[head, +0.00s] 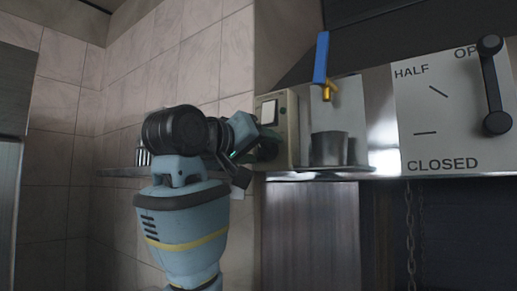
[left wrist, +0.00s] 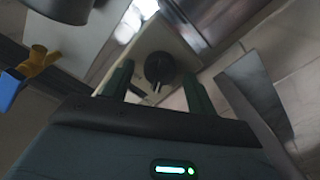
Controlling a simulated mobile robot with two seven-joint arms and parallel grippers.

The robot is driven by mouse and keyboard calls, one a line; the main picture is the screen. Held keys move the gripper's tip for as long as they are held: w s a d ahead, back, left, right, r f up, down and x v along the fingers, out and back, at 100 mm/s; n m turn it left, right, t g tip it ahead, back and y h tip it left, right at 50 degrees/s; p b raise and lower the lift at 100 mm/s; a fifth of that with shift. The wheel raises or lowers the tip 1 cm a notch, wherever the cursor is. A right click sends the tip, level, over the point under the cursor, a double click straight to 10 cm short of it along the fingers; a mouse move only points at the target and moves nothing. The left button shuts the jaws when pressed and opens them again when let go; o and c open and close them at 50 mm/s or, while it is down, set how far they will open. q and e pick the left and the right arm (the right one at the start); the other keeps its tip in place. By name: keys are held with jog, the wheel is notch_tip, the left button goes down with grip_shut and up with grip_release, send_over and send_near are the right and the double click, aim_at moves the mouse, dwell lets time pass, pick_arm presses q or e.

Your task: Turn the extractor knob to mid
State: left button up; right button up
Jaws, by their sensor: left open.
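The extractor knob (left wrist: 158,68) is a round black knob with a pale pointer mark, on a light control box (left wrist: 128,62). In the head view the beige box (head: 293,128) is on the wall, and my gripper hides most of its lower part. My left gripper (left wrist: 157,76) is open in front of the box. In the left wrist view its two dark green fingers stand on either side of the knob. I cannot tell whether they touch it. The left gripper (head: 254,150) shows side-on and partly hidden in the head view. My right gripper is not in view.
A white rocker switch (head: 269,111) is above the gripper on the box. Right of it are a tap with a blue lever (head: 321,58) and a metal cup (head: 329,148) on a ledge. Further right is a HALF/CLOSED plate (head: 432,125) with a black lever (head: 493,85).

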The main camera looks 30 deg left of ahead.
pick_arm(q)
jog(key=s, duration=0.7)
jog(key=shift+s+a, duration=0.35)
jog(key=shift+s, duration=0.05)
